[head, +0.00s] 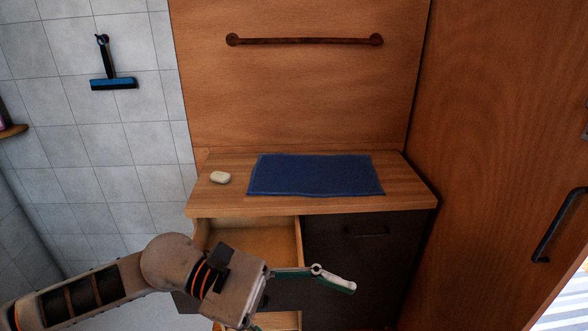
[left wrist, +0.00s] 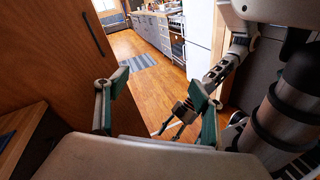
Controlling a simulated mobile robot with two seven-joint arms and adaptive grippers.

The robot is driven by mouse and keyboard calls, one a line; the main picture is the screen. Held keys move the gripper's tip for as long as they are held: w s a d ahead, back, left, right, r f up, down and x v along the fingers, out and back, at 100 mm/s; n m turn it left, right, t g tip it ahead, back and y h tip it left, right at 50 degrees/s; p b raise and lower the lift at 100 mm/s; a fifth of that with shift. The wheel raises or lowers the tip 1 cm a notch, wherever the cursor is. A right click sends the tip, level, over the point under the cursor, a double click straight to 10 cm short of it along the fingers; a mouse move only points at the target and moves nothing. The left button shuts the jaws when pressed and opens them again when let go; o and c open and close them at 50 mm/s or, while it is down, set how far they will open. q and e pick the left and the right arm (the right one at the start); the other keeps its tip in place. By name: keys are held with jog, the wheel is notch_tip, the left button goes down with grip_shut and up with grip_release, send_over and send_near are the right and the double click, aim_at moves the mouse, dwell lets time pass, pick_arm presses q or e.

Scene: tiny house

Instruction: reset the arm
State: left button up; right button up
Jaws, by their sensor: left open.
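My left arm comes in from the lower left in the head view. One green-grey finger points right; the other is mostly cut off at the bottom edge. In the left wrist view the left gripper (left wrist: 158,88) has its two fingers spread wide with nothing between them. My right arm shows behind it, with the right gripper (left wrist: 178,118) partly hidden by a left finger, too small to read its fingers.
The wooden counter (head: 408,181) holds a blue towel (head: 315,174) and white soap (head: 220,177). A dark cabinet front (head: 350,250) is below. A tall wooden door (head: 490,130) stands right. The wrist view shows open wooden floor (left wrist: 140,45) and a white fridge (left wrist: 203,35).

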pick_arm(q)
jog(key=w+r+n+t+h, duration=0.2)
jog(key=w+n+t+h, duration=0.6)
jog(key=n, duration=1.2)
jog(key=w+a+f+n+t+y, duration=0.45)
jog(key=f+n+t+y, duration=0.2)
jog(key=n, duration=0.35)
jog(key=w+a+f+n+t+y, duration=0.3)
jog(key=a+f+n+t+y, duration=0.3)
jog(key=n, duration=0.5)
jog(key=s+a+f+n+g+y, duration=0.2)
jog(key=s+a+f+n, duration=0.2)
jog(key=f, duration=0.5)
jog(key=s+a+f+n+g+y, duration=0.1)
jog(key=s+a+f+n+y, duration=0.2)
jog(key=f, duration=0.7)
jog(key=s+a+f+n+g+y, duration=0.2)
jog(key=s+a+f+n+y, duration=0.1)
jog(key=s+a+f+n, duration=0.4)
notch_tip(320, 180, down, 3)
jog(key=s+n, duration=0.2)
jog(key=shift+a+f+n+g, duration=0.15)
jog(key=shift+a+n+g, duration=0.1)
jog(key=shift+n+g, duration=0.1)
jog(key=shift+y, duration=0.25)
